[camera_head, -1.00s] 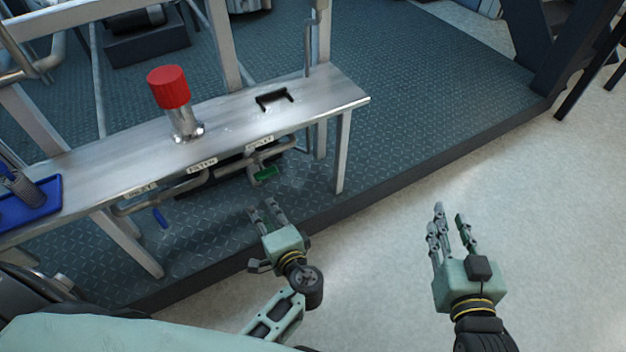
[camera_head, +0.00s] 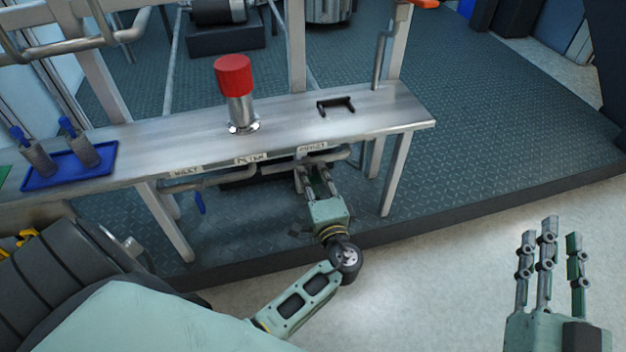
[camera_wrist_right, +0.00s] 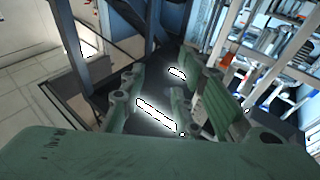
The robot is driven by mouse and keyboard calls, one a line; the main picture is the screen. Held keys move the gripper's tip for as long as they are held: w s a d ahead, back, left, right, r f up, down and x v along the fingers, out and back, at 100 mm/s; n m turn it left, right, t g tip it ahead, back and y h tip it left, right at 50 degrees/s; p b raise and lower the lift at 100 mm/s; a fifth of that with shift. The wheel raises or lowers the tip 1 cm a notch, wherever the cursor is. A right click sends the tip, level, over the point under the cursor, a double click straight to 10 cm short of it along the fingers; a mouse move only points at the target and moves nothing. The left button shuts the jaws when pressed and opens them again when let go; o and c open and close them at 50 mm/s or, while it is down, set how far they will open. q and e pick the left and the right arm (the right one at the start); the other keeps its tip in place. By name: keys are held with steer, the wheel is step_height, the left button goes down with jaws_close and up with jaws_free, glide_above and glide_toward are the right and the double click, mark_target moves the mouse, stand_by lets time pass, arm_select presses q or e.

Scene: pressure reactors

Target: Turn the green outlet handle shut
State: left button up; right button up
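The outlet pipe (camera_head: 341,155) runs under the bench edge, below a white label that reads OUTLET (camera_head: 312,147). The green outlet handle is not clearly visible now; my left gripper's fingers cover the spot below the pipe. My left gripper (camera_head: 317,178) reaches up to the pipe from the front, its fingertips right under the bench edge. I cannot tell whether its fingers close on the handle. My right gripper (camera_head: 553,243) is held over the pale floor at the right, fingers apart and empty. Its spread fingers also show in the right wrist view (camera_wrist_right: 155,95).
The metal bench (camera_head: 185,140) carries a red-capped cylinder (camera_head: 234,76), a black bracket (camera_head: 336,105) and a blue tray (camera_head: 65,178). A bench leg (camera_head: 396,175) stands right of my left gripper. Open floor lies right.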

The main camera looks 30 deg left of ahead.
arm_select(q)
jaws_close()
stand_by(0.4)
